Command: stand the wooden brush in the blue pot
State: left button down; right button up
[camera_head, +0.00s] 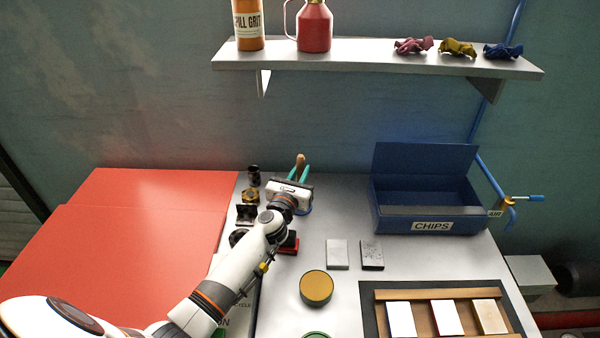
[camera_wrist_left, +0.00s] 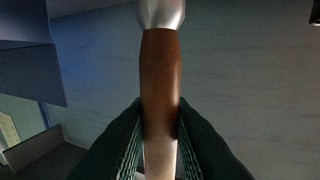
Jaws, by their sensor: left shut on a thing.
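My left gripper (camera_head: 298,172) is at the back of the bench, its green fingers pointing toward the wall. It is shut on the wooden brush (camera_head: 300,160), whose tan end sticks up past the fingers. In the left wrist view the brush (camera_wrist_left: 160,80) runs upright between the dark ribbed fingers, with a brown wooden handle and a silvery metal part at the top of the picture. A sliver of blue (camera_head: 308,210) shows beside my wrist; it may be the blue pot, mostly hidden behind my arm. My right gripper is not in view.
Small dark parts (camera_head: 246,214) stand left of my wrist. Two metal blocks (camera_head: 337,254), a round yellow-topped tin (camera_head: 316,287) and a blue CHIPS bin (camera_head: 400,222) are to the right. A shelf (camera_head: 380,62) hangs above the bench. Bare bench lies between wrist and bin.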

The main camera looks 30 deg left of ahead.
pick_arm(q)
jog(key=c, duration=1.2)
grip_release()
jog(key=shift+c, duration=0.2)
jog(key=shift+s+d+f, duration=0.1)
jog(key=shift+s, duration=0.4)
jog(key=s+d, duration=0.1)
jog(key=s, duration=1)
jog(key=shift+d+f, duration=0.15)
jog(key=shift+d, duration=0.15)
